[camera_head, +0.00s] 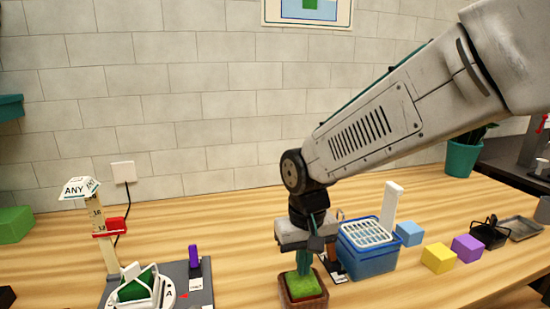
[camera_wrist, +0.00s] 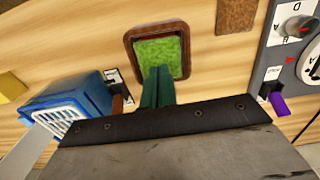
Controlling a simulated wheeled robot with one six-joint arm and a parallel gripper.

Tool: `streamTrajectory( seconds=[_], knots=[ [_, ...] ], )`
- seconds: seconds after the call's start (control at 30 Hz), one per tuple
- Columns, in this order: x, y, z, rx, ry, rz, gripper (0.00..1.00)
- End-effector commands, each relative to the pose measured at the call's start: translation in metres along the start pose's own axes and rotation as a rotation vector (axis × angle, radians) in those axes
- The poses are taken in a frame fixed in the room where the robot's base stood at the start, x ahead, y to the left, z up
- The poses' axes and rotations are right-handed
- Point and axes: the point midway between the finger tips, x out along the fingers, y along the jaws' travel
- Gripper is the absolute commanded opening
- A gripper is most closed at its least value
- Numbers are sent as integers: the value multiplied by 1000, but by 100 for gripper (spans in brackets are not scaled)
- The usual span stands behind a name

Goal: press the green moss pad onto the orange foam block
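A bright green moss pad (camera_head: 303,284) sits level in the top of a brown square container (camera_head: 306,303). In the wrist view the moss pad (camera_wrist: 160,55) fills the opening inside the container's brown rim (camera_wrist: 128,44). No orange foam block shows; anything under the moss is hidden. My gripper (camera_head: 304,270) points down directly over the moss. In the wrist view its dark green fingers (camera_wrist: 157,74) lie side by side, shut, with nothing seen between them. The fingertips overlap the moss in both views; I cannot tell whether they touch it.
A blue box with a white grid top (camera_head: 365,245) stands close to the right. Blue, yellow (camera_head: 438,258) and purple (camera_head: 467,248) blocks lie further right. A grey board with a dial (camera_head: 200,272) and purple peg (camera_head: 194,256) is at left. A brown flat patch (camera_wrist: 237,16) lies nearby.

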Motion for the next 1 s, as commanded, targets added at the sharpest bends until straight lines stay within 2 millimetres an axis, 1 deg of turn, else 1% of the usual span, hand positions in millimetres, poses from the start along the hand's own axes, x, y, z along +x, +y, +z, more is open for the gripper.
streamTrajectory(
  seconds=[0.27,0.73,1.0],
  knots=[
    [1,0,0,0,-1,0,0],
    [14,0,0,0,-1,0,0],
    [15,0,0,0,0,0,0]
  ],
)
